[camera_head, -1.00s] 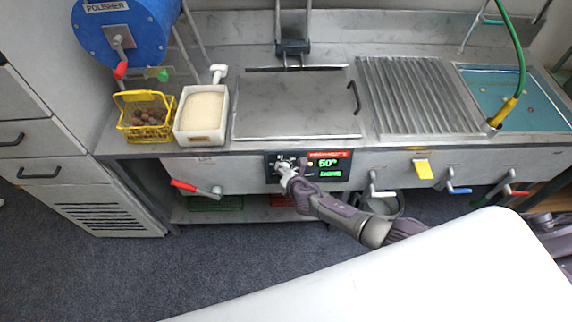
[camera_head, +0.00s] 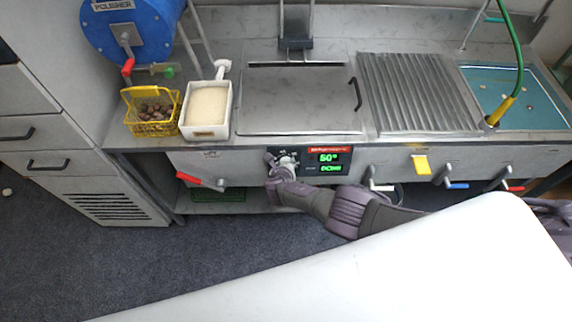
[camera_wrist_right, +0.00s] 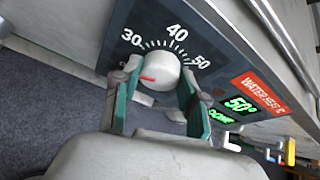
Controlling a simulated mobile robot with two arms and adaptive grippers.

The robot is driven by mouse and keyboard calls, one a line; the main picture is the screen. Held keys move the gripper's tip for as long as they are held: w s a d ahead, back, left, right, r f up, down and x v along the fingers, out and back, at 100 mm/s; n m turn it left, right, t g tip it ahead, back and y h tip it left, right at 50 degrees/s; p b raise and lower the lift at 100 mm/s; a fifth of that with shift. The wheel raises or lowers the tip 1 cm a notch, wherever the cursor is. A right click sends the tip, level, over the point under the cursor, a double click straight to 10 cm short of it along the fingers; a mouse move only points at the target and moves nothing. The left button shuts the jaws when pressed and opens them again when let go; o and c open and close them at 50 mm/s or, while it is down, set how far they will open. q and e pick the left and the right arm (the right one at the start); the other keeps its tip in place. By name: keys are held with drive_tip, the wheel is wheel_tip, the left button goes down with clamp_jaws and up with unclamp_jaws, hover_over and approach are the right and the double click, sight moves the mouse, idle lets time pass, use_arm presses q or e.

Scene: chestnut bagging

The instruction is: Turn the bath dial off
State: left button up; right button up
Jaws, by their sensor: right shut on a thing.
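The bath dial (camera_wrist_right: 157,71) is a round white knob with a red pointer on the dark control panel (camera_head: 313,150). In the right wrist view its pointer is toward the left, near the 30 side of the scale. My right gripper (camera_wrist_right: 160,88) is shut on the dial, one green-padded finger on each side. In the head view the gripper (camera_head: 279,169) is at the panel's left end and partly covers the dial. The display (camera_wrist_right: 238,106) reads 50° in green, with a green word below that looks like DONE. My left gripper is not in view.
A steel lid (camera_head: 296,103) covers the bath above the panel. A yellow basket of chestnuts (camera_head: 152,125) and a white tub (camera_head: 226,113) stand on the bench.

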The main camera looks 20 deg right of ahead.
drive_tip(key=n+h+b, duration=0.1)
drive_tip(key=n, duration=0.1)
drive_tip(key=n+h+b, duration=0.1)
drive_tip(key=n, duration=0.1)
drive_tip(key=shift+a+f, duration=0.1)
drive_tip(key=shift+f, duration=0.1)
idle(0.5)
drive_tip(key=o, duration=1.1)
drive_tip(key=shift+o, duration=0.2)
drive_tip(key=v, duration=0.7)
drive_tip(key=shift+s+a, duration=0.15)
drive_tip(key=shift+a, duration=0.05)
drive_tip(key=shift+r, duration=0.1)
